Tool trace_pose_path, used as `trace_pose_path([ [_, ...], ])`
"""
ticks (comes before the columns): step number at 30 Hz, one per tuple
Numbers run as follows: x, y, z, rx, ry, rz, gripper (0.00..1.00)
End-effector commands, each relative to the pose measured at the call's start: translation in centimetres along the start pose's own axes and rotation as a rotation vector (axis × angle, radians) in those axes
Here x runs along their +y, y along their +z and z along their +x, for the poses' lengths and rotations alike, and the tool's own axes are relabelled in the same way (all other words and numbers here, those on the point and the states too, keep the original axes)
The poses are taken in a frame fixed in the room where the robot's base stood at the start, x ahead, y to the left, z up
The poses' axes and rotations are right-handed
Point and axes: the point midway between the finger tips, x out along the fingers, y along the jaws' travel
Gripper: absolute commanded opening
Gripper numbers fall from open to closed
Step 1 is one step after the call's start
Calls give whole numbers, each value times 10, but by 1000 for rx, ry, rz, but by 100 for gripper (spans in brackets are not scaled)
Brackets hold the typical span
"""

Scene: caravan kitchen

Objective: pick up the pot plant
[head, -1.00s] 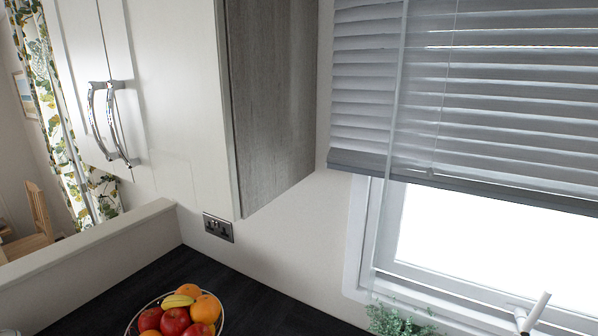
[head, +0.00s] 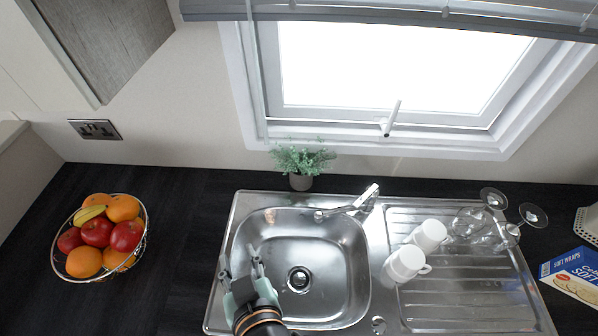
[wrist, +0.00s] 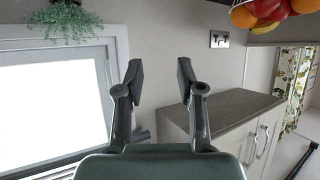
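The pot plant (head: 301,165) has small green leaves in a grey pot (head: 300,182). It stands upright on the dark worktop behind the sink, under the window. In the wrist view, which appears upside down, its leaves (wrist: 63,24) show at the top left. My gripper (head: 240,266) is over the left part of the sink bowl, nearer the front than the plant and apart from it. In the wrist view its two fingers (wrist: 157,82) are spread with nothing between them.
The steel sink (head: 262,200) has a tap (head: 362,198) right of the plant. Two white mugs (head: 405,263) and several glasses (head: 500,232) stand on the drainer. A fruit bowl (head: 100,238) is at left. The window (head: 385,70) is behind. Worktop between bowl and sink is clear.

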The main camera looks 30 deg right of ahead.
Motion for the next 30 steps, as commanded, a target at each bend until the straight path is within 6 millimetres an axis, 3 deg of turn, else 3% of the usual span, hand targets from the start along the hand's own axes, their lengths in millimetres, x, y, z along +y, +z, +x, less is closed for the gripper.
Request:
trace_pose_path([
  [12, 0, 0, 0, 0, 0, 0, 39],
  [23, 0, 0, 0, 0, 0, 0, 99],
  [30, 0, 0, 0, 0, 0, 0, 100],
])
